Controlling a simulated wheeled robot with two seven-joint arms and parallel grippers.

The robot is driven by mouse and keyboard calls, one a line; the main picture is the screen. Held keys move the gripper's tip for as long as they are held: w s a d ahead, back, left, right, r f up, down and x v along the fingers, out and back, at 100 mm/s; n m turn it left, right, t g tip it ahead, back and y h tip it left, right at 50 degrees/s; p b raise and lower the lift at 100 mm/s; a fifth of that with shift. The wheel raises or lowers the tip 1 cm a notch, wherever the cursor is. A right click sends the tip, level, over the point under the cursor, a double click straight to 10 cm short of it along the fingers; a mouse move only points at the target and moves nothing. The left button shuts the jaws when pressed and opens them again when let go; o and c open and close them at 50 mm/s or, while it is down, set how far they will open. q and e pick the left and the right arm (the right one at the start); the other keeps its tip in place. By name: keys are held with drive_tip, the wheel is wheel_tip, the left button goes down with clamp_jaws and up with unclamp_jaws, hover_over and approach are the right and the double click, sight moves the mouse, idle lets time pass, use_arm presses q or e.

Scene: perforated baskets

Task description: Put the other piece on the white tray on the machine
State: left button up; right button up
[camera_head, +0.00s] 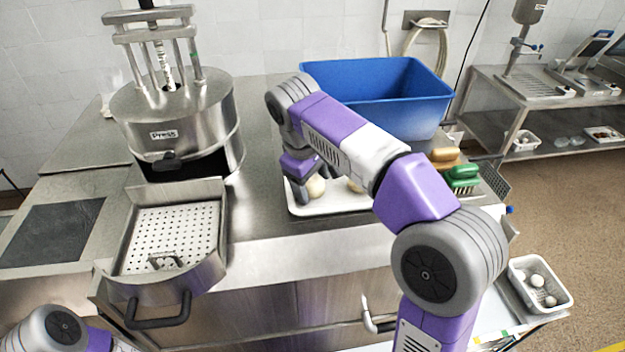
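The white tray (330,209) lies on the steel counter, partly hidden by my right arm. A pale round piece (316,187) is at its left end, and part of a second pale piece (354,185) shows further right. My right gripper (308,189) points down over the left end of the tray, with a finger just left of the first piece. Whether the fingers close on that piece cannot be told. The machine, a steel press (180,115), stands at left, with a perforated basket (165,232) pulled out in front that looks empty. Only part of my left arm shows, at the lower left.
A blue bin (400,100) stands behind the tray. Brushes, one with a green top (462,174), lie to the right of it. A white container (540,284) with several pale round pieces is at the lower right. The counter between press and tray is clear.

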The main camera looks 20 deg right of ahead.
drive_tip(key=shift+r, duration=0.1)
drive_tip(key=p+v, duration=0.3)
drive_tip(key=v, duration=0.9)
drive_tip(key=shift+s, duration=0.1)
